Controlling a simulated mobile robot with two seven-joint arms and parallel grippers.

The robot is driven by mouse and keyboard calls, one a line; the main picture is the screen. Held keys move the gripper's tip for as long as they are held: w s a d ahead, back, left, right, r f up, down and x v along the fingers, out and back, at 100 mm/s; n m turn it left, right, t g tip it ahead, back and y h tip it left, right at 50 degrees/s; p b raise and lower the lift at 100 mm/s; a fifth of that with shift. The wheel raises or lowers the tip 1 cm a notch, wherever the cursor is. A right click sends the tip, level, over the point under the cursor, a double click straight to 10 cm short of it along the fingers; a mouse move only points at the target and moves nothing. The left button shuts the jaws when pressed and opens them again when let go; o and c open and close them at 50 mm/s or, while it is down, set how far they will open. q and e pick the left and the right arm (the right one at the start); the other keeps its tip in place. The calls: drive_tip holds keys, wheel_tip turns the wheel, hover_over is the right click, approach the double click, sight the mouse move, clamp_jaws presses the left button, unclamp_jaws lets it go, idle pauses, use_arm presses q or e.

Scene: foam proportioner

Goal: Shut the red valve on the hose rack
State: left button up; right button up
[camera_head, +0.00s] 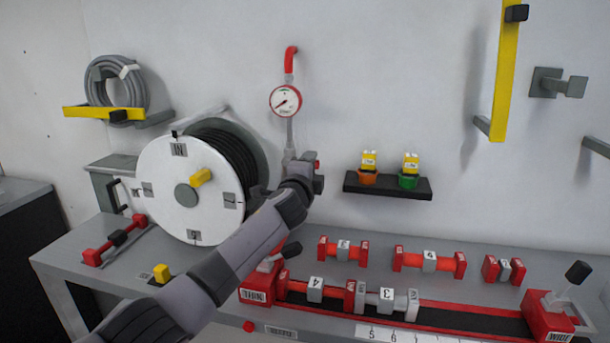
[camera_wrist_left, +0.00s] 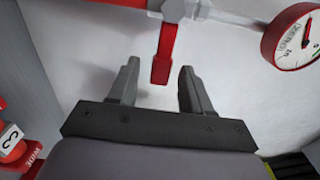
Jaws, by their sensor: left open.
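The red valve handle is a flat red lever (camera_wrist_left: 164,45) in the left wrist view, on a grey valve body on a pipe at the wall. Only a small red bit of it (camera_head: 318,164) shows in the head view, the rest being hidden by my gripper. My left gripper (camera_head: 304,168) is at the valve below the gauge. In the left wrist view its two fingers (camera_wrist_left: 159,78) are open, with the lever's free end between them. Gaps show on both sides of the lever. My right gripper is not in view.
A round pressure gauge (camera_head: 286,101) sits on the pipe just above my gripper. A white hose reel (camera_head: 168,205) stands left of my arm. A black shelf (camera_head: 412,188) with two small bottles is right of the gripper. The bench below holds red-ended parts.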

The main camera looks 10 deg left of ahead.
use_arm(q)
drive_tip(key=s+p, duration=0.1)
drive_tip(key=s, duration=0.5)
idle(0.3)
drive_tip(key=shift+s+a, duration=0.1)
drive_tip(key=shift+s+f, duration=0.1)
